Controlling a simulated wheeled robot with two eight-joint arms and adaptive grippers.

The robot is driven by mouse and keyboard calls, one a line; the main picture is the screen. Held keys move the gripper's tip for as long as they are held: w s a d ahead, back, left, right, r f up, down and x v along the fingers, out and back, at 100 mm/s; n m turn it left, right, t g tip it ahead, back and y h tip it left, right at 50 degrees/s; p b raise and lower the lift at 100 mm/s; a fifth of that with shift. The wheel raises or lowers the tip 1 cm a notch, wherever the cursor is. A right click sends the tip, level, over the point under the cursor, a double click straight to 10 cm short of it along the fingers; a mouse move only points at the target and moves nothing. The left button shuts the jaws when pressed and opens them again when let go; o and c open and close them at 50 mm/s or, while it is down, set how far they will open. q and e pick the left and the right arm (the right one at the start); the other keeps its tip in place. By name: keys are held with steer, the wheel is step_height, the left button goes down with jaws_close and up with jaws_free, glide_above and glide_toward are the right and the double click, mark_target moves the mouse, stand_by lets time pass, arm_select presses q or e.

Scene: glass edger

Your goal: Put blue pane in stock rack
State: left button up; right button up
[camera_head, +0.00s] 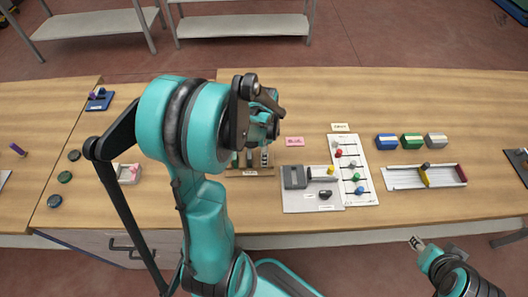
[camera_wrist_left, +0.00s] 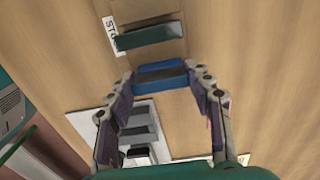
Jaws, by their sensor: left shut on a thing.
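The blue pane (camera_wrist_left: 160,77) is between the fingers of my left gripper (camera_wrist_left: 163,85) in the left wrist view; the gripper is shut on it. In the head view the left gripper (camera_head: 266,126) is over the middle of the table, and its arm hides the pane. The wooden stock rack (camera_head: 250,173) lies below it, partly hidden. Its label (camera_wrist_left: 112,35) and a dark green pane (camera_wrist_left: 148,36) show just beyond the blue pane in the wrist view. I cannot tell whether the blue pane touches the rack. My right gripper (camera_head: 418,243) is low at right, off the table; its jaws are unclear.
A grey plate with a machine (camera_head: 295,177) sits right of the rack, beside a white board with coloured knobs (camera_head: 352,180). The table's back is clear.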

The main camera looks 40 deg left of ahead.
arm_select(q)
steer(key=o, duration=1.2)
steer(key=shift+f, duration=0.1)
steer(key=shift+o, duration=0.2)
steer(key=shift+r+p, duration=0.3)
step_height(320, 180, up, 11)
steer(key=p, duration=0.4)
steer(key=s+d+r+n+t, duration=0.2)
steer(key=d+n, duration=0.3)
steer(key=d, duration=0.3)
steer(key=s+d+r+n+t, duration=0.3)
steer(key=d+r+n+t, duration=0.1)
steer(key=d, duration=0.4)
steer(key=shift+d+r+n+t, duration=0.15)
steer(key=shift+n+t, duration=0.35)
steer(key=shift+t, duration=0.1)
steer(key=shift+s, duration=0.1)
